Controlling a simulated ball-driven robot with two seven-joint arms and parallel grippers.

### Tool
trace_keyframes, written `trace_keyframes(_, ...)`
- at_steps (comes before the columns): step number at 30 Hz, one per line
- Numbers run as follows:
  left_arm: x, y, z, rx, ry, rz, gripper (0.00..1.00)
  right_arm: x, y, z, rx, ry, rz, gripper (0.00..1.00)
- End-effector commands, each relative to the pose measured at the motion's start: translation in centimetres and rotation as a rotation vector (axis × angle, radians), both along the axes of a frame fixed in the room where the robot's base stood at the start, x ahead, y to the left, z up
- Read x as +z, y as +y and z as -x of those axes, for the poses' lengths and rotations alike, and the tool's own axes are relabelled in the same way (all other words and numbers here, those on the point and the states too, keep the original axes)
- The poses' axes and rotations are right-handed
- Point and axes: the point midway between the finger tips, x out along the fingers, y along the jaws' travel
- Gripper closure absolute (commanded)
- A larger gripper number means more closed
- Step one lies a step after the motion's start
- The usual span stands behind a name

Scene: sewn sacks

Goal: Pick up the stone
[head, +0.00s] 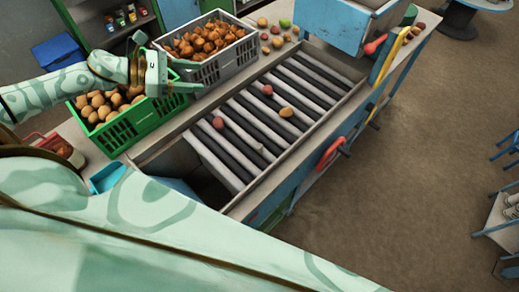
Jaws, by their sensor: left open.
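I cannot make out for certain which thing is the stone. Small round items lie on the roller bed (234,126): a reddish one (218,122), another reddish one (267,90) and an orange-tan one (286,112). My left gripper (190,77) is open, with its fingers pointing right. It appears over the gap between the green crate (122,124) and the grey crate (224,66), apart from the roller items. I see nothing between its fingers. My right gripper is out of view.
The green crate holds potato-like lumps; the grey crate holds orange-brown bulbs. Several loose round items (277,42) lie behind the rollers. A blue scoop (107,177) lies at the near left. A red handle (331,152) sticks out on the right side. Open floor lies beyond.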

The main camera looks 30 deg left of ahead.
Motion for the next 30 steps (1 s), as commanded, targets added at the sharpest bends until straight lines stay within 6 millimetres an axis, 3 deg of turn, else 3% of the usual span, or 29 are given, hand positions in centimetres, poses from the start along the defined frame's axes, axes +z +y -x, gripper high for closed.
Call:
trace_keyframes(11,-7.0,0.0,0.0,0.0,0.003,0.0,0.41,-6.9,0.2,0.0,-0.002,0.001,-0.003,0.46)
trace_keyframes(24,-22.7,0.0,-0.2,0.0,0.028,0.0,0.41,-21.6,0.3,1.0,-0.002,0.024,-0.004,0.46)
trace_keyframes(30,-29.4,0.0,-0.4,0.0,0.051,0.0,0.41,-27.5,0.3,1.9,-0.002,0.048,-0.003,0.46)
